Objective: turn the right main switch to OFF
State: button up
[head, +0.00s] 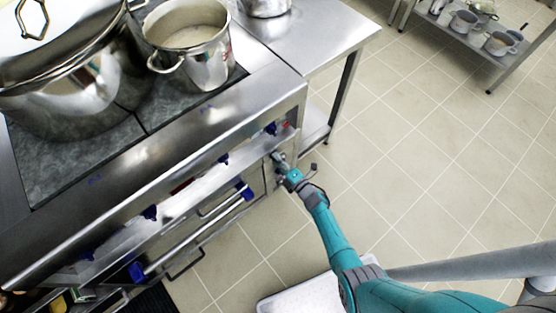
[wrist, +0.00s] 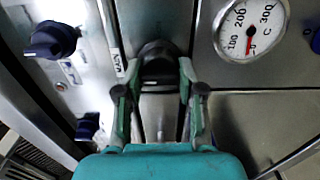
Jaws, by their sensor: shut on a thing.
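The right main switch appears as a dark rounded knob (wrist: 159,52) on the steel front panel in the wrist view. My gripper (wrist: 158,78) has one finger on each side of it and is shut on it. My fingers partly cover the knob, so its pointer position cannot be read. In the head view my gripper (head: 279,158) reaches the right end of the stove front (head: 205,165), and the switch is hidden there.
A round temperature gauge (wrist: 250,28) is right of the switch. A blue knob (wrist: 52,40) is to its left. A stockpot (head: 190,42) and a large lidded pot (head: 60,75) stand on the stove. An oven handle (head: 200,230) juts out below. Tiled floor (head: 420,150) at right is clear.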

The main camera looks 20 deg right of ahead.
jog(key=o, duration=1.1)
jog(key=shift+o, duration=0.2)
jog(key=v, duration=1.2)
jog(key=shift+s, duration=0.1)
